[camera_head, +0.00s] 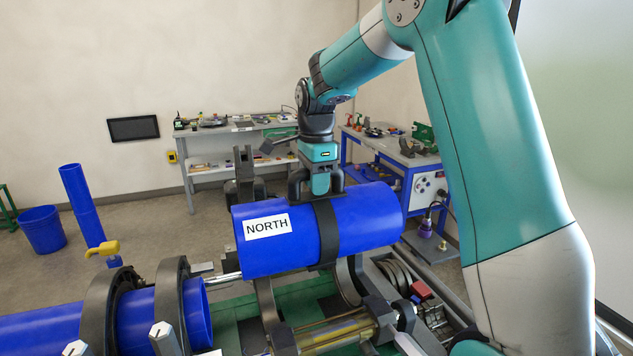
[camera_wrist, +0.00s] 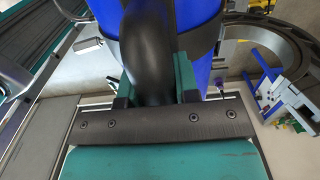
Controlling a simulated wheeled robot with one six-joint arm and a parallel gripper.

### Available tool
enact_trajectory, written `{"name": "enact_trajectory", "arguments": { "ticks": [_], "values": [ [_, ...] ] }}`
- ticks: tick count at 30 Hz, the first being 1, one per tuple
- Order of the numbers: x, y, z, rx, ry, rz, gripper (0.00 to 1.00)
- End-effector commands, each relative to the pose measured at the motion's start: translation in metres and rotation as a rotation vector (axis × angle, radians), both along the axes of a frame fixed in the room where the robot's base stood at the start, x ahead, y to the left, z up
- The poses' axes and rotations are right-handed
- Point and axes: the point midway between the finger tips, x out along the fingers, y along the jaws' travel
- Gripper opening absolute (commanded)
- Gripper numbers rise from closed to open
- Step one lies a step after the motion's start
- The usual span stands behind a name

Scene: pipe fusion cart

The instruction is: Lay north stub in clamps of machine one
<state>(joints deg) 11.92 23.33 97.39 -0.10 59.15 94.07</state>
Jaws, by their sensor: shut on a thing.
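The north stub (camera_head: 360,222) is a thick blue pipe with a white NORTH label and a dark strap with a handle. My gripper (camera_head: 322,185) is shut on the strap's black handle, on top of the stub. The stub is roughly level, over the right-hand clamps (camera_head: 268,305) of the machine; whether it touches them I cannot tell. In the wrist view the black handle (camera_wrist: 150,60) runs between my fingers, with the blue stub (camera_wrist: 203,35) behind it. Another blue pipe (camera_head: 45,330) lies in the left-hand dark ring clamps (camera_head: 172,290).
A yellow-handled lever (camera_head: 103,249) stands behind the left clamps. A grey workbench (camera_head: 235,140) and a blue-framed bench (camera_head: 385,150) stand at the back. A blue bin (camera_head: 42,230) and an upright blue pipe (camera_head: 80,200) stand on the floor at left.

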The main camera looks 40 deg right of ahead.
Motion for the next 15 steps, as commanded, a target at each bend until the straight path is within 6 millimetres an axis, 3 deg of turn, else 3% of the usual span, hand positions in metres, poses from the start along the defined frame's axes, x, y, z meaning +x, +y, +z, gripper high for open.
{"name": "enact_trajectory", "arguments": {
  "ticks": [6, 15],
  "values": [
    [0.001, 0.000, 0.002, 0.000, -0.001, 0.000, 0.00],
    [0.000, -0.002, -0.030, -0.001, -0.002, -0.003, 0.00]
  ]
}}
